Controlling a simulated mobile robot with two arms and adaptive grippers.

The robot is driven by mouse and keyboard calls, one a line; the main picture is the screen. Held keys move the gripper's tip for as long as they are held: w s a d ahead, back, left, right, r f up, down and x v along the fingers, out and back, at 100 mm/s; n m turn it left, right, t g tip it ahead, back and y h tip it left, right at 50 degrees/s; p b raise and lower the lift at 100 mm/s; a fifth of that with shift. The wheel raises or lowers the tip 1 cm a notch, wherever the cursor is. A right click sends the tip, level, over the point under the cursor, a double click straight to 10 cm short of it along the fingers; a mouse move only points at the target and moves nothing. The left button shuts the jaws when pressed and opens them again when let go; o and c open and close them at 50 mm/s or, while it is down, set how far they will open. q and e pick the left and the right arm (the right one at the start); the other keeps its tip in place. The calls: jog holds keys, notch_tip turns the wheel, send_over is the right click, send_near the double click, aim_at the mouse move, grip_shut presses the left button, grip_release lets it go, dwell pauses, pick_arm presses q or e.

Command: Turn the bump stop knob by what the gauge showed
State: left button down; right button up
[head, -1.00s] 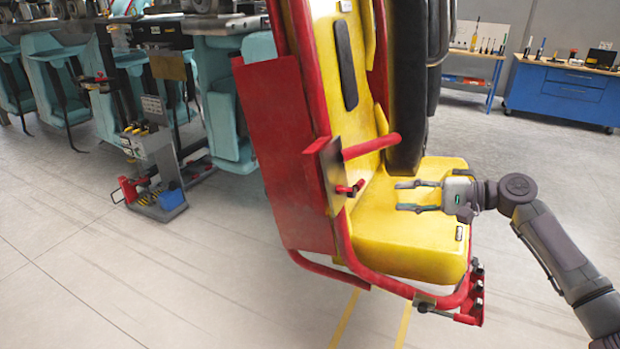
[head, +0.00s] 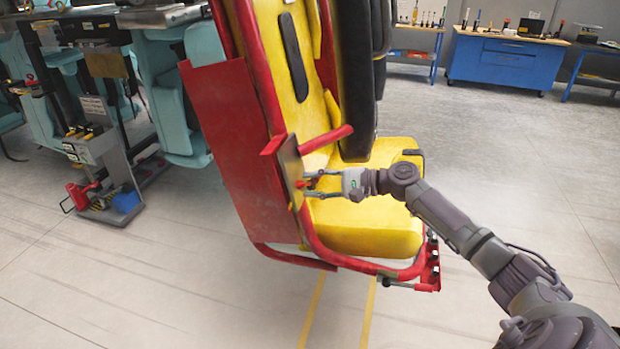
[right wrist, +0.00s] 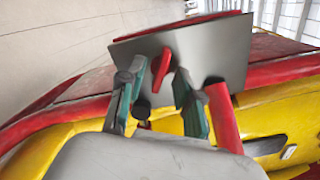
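The yellow and red ride seat (head: 365,232) hangs in the middle of the head view, with a metal plate (head: 290,172) on its side frame. A small red knob (head: 299,185) sits on the plate's inner face. In the right wrist view the knob (right wrist: 161,70) is a narrow, tilted red bar against the grey plate (right wrist: 215,50). My right gripper (head: 309,184) is at the plate. Its fingers are apart, with the knob showing between the tips in the wrist view (right wrist: 157,85); contact is not clear. My left gripper is not in view. I see no gauge.
A red bar (head: 328,139) juts out just above my right gripper. A dark padded restraint (head: 357,80) hangs over the seat. A grey tool cart (head: 105,165) stands left, and a blue workbench (head: 505,62) stands at the back. The floor at right is clear.

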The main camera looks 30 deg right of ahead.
jog(key=shift+w+a+f, duration=0.1)
jog(key=shift+w+a, duration=0.2)
jog(key=shift+w, duration=0.05)
jog(key=shift+a, duration=0.1)
grip_shut()
pick_arm(q)
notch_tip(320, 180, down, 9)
jog(key=b, duration=0.9)
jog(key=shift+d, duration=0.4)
pick_arm(e)
jog(key=shift+f+n, duration=0.1)
jog(key=shift+n, duration=3.9)
